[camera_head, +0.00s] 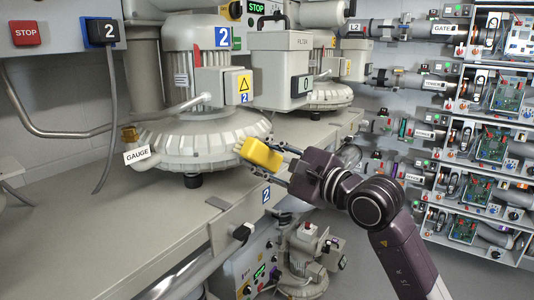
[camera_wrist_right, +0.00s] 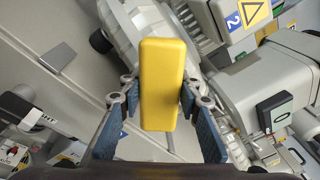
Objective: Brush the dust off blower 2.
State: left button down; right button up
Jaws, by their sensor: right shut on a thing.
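Blower 2 (camera_head: 177,142) is a pale grey ribbed machine on the bench at the left, with a blue "2" label on its motor. Its rounded housing also shows in the right wrist view (camera_wrist_right: 137,38). I cannot make out dust on the housing. My left gripper is not in view.
A grey filter box (camera_head: 280,75) stands right of blower 2, with a second blower (camera_head: 328,95) behind it. The bench top (camera_head: 130,225) is clear in front. Shelves of circuit boards (camera_head: 490,140) stand at the right.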

aim_at(255, 157)
jog(key=shift+s+a, duration=1.25)
jog(key=shift+a, duration=0.15)
jog(key=shift+r, duration=0.7)
jog(key=shift+w+d+f+b, duration=0.1)
jog(key=shift+w+d+b, duration=0.2)
jog(key=shift+w+d, duration=0.3)
jog(key=shift+w+d+b, duration=0.95)
jog(key=shift+w+d, duration=1)
jog(key=shift+d, duration=0.2)
jog(key=shift+s+a+b, duration=0.6)
jog(key=shift+s+a, duration=0.7)
jog(key=shift+a, duration=0.15)
jog(key=shift+s+a+b, duration=0.55)
jog(key=shift+s+a, duration=0.7)
jog(key=shift+a, duration=0.05)
